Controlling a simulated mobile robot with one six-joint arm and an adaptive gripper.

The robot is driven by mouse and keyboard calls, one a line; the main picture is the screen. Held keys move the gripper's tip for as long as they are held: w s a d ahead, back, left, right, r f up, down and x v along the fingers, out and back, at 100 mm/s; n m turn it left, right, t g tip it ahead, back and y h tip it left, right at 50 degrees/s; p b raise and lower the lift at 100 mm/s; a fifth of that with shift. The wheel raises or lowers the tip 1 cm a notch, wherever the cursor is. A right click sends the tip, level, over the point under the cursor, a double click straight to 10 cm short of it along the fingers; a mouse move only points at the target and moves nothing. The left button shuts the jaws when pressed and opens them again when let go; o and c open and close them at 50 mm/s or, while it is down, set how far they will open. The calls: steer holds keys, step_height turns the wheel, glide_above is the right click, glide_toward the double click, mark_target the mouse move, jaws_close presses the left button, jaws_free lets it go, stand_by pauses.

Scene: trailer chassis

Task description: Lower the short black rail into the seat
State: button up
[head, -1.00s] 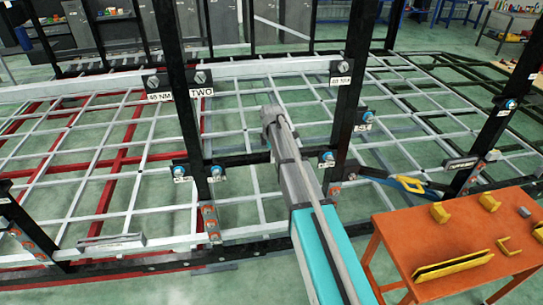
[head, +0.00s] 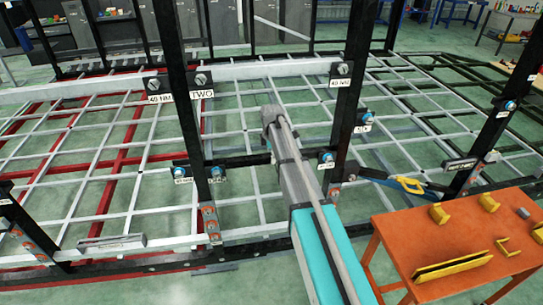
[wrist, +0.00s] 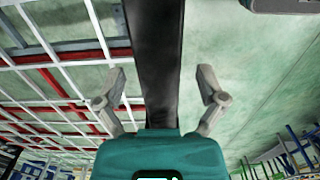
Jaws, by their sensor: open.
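A short black rail (head: 240,160) runs level between two black uprights in the head view, at the bolted brackets. My arm covers its middle and part of its right side. In the wrist view a black bar (wrist: 155,60) runs up the picture between the fingers of my gripper (wrist: 160,88). The fingers are spread apart, with a gap on each side of the bar. It looks like the same rail, but I cannot be sure. My fingertips are hidden behind my arm in the head view. The seat's contact with the rail ends is too small to judge.
The left upright (head: 183,100) and right upright (head: 350,100) stand close on both sides of my arm. A white lattice floor (head: 110,205) spreads around them. An orange table (head: 400,250) with yellow parts stands at the right front.

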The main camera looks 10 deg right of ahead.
steer(key=shift+r+p, duration=3.05)
steer(key=shift+r, duration=0.25)
steer(key=shift+s+r+p, duration=0.15)
steer(key=shift+r+p, duration=0.15)
steer(key=s, duration=1.3)
steer(key=shift+s+r+p, duration=0.3)
steer(key=shift+s, duration=0.05)
steer(key=s+f+m+b, duration=1.4)
steer(key=s+m, duration=0.1)
steer(key=m, duration=0.3)
steer(key=shift+d, duration=0.25)
